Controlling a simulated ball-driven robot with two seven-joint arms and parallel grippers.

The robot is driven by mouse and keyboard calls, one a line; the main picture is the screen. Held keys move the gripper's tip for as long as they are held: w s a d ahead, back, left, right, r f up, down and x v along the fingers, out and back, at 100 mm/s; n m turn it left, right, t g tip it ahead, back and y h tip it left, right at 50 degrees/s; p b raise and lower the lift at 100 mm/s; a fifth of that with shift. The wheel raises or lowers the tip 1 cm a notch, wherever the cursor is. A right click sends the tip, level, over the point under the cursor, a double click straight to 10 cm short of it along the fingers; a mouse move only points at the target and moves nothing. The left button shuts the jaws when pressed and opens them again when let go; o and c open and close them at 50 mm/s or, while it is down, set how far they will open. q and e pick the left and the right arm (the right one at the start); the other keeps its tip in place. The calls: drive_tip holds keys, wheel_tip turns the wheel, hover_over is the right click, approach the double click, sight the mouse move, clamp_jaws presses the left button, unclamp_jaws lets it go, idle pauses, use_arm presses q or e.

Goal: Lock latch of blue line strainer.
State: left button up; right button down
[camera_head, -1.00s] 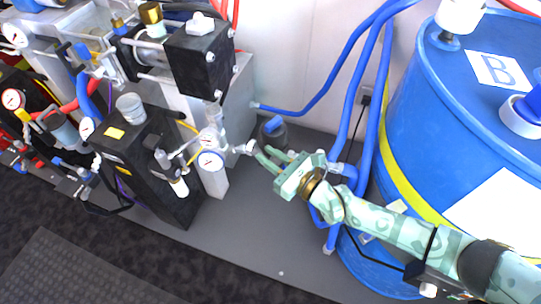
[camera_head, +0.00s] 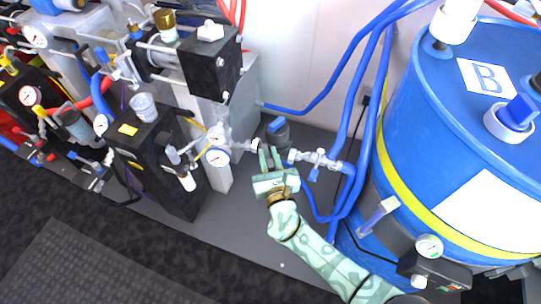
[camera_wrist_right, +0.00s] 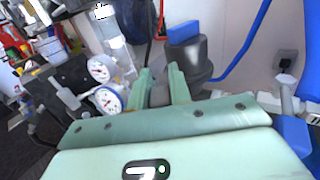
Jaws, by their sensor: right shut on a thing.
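The blue line strainer (camera_head: 281,136) is a dark grey body with a blue piece on top, near the wall beside the blue hoses. In the right wrist view the strainer (camera_wrist_right: 192,62) stands upright just beyond my fingers, with its blue block (camera_wrist_right: 182,32) on top; I cannot tell if this block is the latch. My right gripper (camera_head: 269,152) reaches it from the front. In the wrist view its pale green fingers (camera_wrist_right: 161,78) are either side of a grey part of the strainer, shut on it. The fingers hide much of that part. My left gripper is not in view.
Gauges and a clear-bodied fitting (camera_head: 217,157) stand close left of my right gripper. A blue-handled valve (camera_head: 317,161) and blue hoses (camera_head: 349,110) lie to the right, before the large blue drum (camera_head: 420,140). Grey platform floor (camera_head: 235,215) is free in front.

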drive_tip(key=shift+m+h, duration=0.3)
drive_tip(key=shift+h, duration=0.2)
drive_tip(key=c, duration=1.3)
unclamp_jaws()
drive_tip(key=p+v, duration=0.3)
drive_tip(key=v, duration=1.3)
drive_tip(key=shift+s+f, duration=0.1)
drive_tip(key=shift+s, duration=0.1)
